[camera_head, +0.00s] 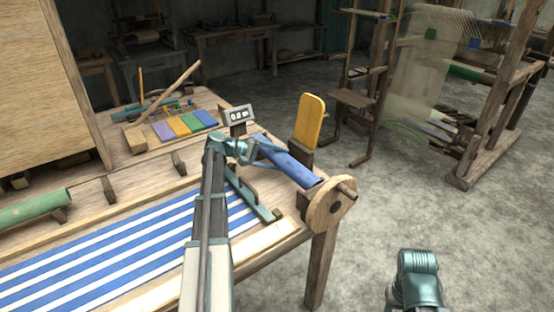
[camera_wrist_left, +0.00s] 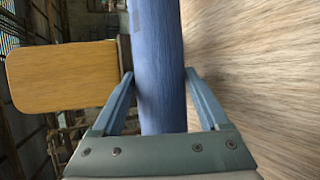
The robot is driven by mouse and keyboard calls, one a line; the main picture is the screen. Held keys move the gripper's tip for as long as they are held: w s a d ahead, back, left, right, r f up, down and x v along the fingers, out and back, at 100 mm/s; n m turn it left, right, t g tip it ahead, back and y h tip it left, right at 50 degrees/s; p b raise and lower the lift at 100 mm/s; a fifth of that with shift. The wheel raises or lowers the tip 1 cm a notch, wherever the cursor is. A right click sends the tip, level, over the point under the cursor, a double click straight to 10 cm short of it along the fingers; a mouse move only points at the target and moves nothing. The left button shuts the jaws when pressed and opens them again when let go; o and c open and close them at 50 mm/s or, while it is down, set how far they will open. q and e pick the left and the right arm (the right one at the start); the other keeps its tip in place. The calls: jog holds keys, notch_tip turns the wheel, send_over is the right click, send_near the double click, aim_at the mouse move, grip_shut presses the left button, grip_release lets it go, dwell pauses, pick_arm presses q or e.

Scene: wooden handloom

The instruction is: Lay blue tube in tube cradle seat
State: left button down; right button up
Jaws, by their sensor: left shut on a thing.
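The blue tube (camera_head: 290,163) lies along the right edge of the wooden loom table, between a yellow paddle and a wooden wheel. My left gripper (camera_head: 257,152) reaches it from the left and is shut on it. In the left wrist view the blue tube (camera_wrist_left: 158,45) runs upright in the picture between the two fingers of my left gripper (camera_wrist_left: 159,76). I cannot pick out the tube cradle seat, nor tell whether the tube rests on anything. A teal part of my right arm shows at the bottom right, without its gripper.
The yellow paddle (camera_head: 310,122) stands close beside the tube and also shows in the left wrist view (camera_wrist_left: 60,77). The wooden wheel (camera_head: 330,209) is at the table corner. Striped blue-white cloth (camera_head: 120,240) lies left. A small counter (camera_head: 239,115) stands behind my gripper.

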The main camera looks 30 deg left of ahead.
pick_arm(q)
grip_release()
jog(key=p+v, duration=0.5)
jog(key=v, duration=0.8)
jog(key=shift+s+a+r, duration=0.15)
jog(key=shift+s+a, duration=0.05)
jog(key=shift+a, duration=0.15)
dwell(0.4)
